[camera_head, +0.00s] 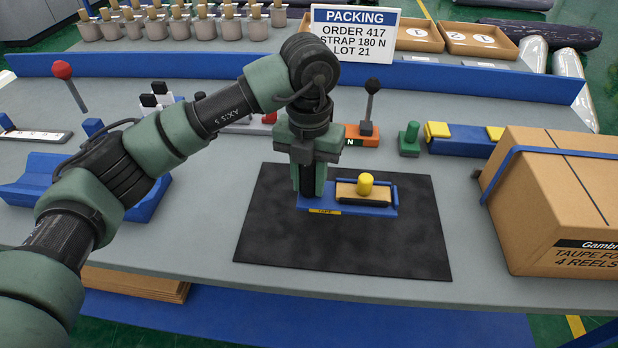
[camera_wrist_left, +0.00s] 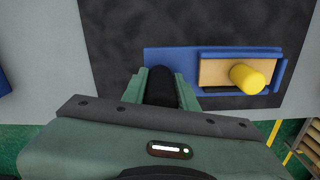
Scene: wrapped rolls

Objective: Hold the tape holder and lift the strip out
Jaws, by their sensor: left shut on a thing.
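The blue tape holder (camera_head: 375,211) lies on the black mat, with a yellow "TAPE" label on its front edge. A tan strip (camera_head: 348,190) with a yellow knob (camera_head: 366,182) on top sits in its right part. In the left wrist view the holder (camera_wrist_left: 220,52), the strip (camera_wrist_left: 213,72) and the knob (camera_wrist_left: 252,77) show right of the fingers. My left gripper (camera_head: 312,193) points down at the holder's left end and is shut on it. Its fingers (camera_wrist_left: 163,85) flank a dark piece there and hide part of that end. My right gripper is not in view.
The black mat (camera_head: 270,240) has bare room around the holder. A large carton (camera_head: 550,190) stands at the right. An orange block (camera_head: 360,137) with a black lever, a green knobbed piece (camera_head: 410,140) and a blue bar (camera_head: 460,141) stand behind the mat.

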